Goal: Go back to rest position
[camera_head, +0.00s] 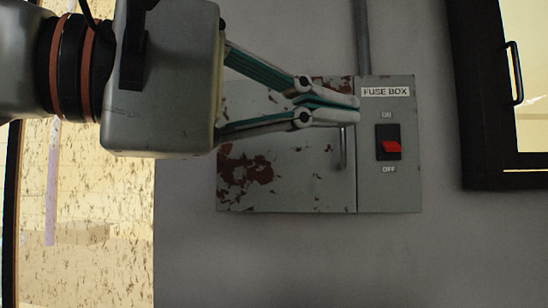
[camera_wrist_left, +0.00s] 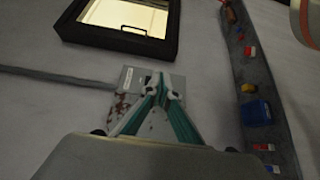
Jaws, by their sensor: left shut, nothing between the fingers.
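My left gripper (camera_head: 357,109) comes in from the left in the head view. Its fingers are shut and empty, in front of the upper part of a grey fuse box (camera_head: 300,196) with rusty, peeling paint. The box's door looks closed, and its handle (camera_head: 343,150) shows just below the fingertips. A red switch (camera_head: 390,148) sits on the right panel between the ON and OFF labels. In the left wrist view the shut fingers (camera_wrist_left: 159,80) point at the fuse box (camera_wrist_left: 130,76), partly covering it. I cannot tell whether the fingertips touch it. My right gripper is not in view.
A dark-framed window or cabinet (camera_head: 480,120) with a handle is on the wall at right. A conduit (camera_head: 362,40) runs up from the box. The wall below is clear. The left wrist view shows a dark shelf (camera_wrist_left: 262,110) with several small coloured things.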

